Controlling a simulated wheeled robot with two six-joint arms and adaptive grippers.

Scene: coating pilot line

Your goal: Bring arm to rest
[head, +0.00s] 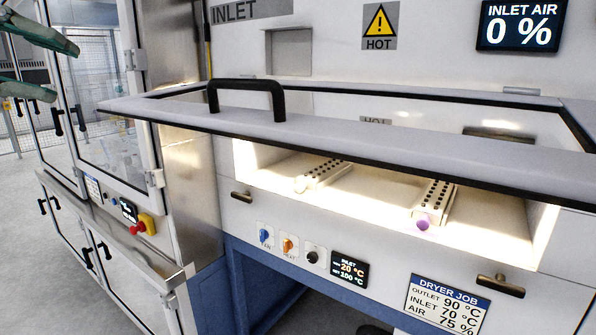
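My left gripper (62,68) comes in at the upper left edge of the head view. Its two greenish fingers are spread apart with nothing between them, so it is open and empty. It is in front of the glass-fronted cabinet, left of the dryer's raised grey lid (400,145) and apart from the lid's black handle (247,84). The rest of the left arm is out of the picture. My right gripper is not in view.
The lid's left corner juts out near my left gripper. Below it, the lit dryer opening holds two perforated bars (322,174) (436,202); a purple round end (423,221) shows at the right one. The glass cabinet (105,90) stands left, with a red button (138,228).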

